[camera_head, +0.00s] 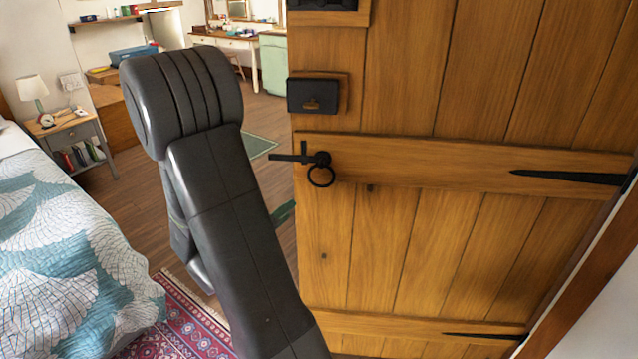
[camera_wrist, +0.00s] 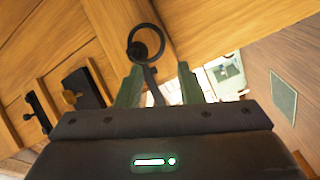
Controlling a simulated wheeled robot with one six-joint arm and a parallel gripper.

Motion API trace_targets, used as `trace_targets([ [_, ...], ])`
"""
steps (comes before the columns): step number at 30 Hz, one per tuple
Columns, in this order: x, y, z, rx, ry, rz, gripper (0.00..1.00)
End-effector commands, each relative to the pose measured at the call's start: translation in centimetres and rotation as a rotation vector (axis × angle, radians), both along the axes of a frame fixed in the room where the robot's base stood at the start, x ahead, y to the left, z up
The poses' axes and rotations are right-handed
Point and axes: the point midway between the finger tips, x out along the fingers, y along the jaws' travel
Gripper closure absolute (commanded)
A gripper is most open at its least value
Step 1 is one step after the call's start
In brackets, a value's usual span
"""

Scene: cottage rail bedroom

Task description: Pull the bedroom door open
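The wooden plank door (camera_head: 400,250) fills the right of the head view, with black strap hinges at its right. Its free left edge stands clear of any visible frame, and the room shows past it. A black ring handle (camera_head: 321,175) with a latch bar hangs near that edge. The ring (camera_wrist: 146,28) also shows in the wrist view, just beyond my gripper (camera_wrist: 157,78). My gripper's two green fingers are apart, and the dark latch bar shows between them. I cannot tell whether they touch it. In the head view my arm hides most of the gripper.
A black lock box (camera_head: 313,96) sits on the door above the ring. A bed with a patterned quilt (camera_head: 70,255) stands at the left, by a nightstand (camera_head: 70,132) with a lamp. A red rug (camera_head: 185,325) lies beside the bed.

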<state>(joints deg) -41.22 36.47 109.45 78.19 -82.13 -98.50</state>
Motion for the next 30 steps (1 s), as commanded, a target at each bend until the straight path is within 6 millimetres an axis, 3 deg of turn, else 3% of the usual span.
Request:
trace_targets([
  [19, 9.1, -6.4, 0.1, 0.003, -0.002, -0.002, 0.66],
  [30, 10.8, -7.5, 0.0, 0.004, -0.002, 0.001, 0.66],
])
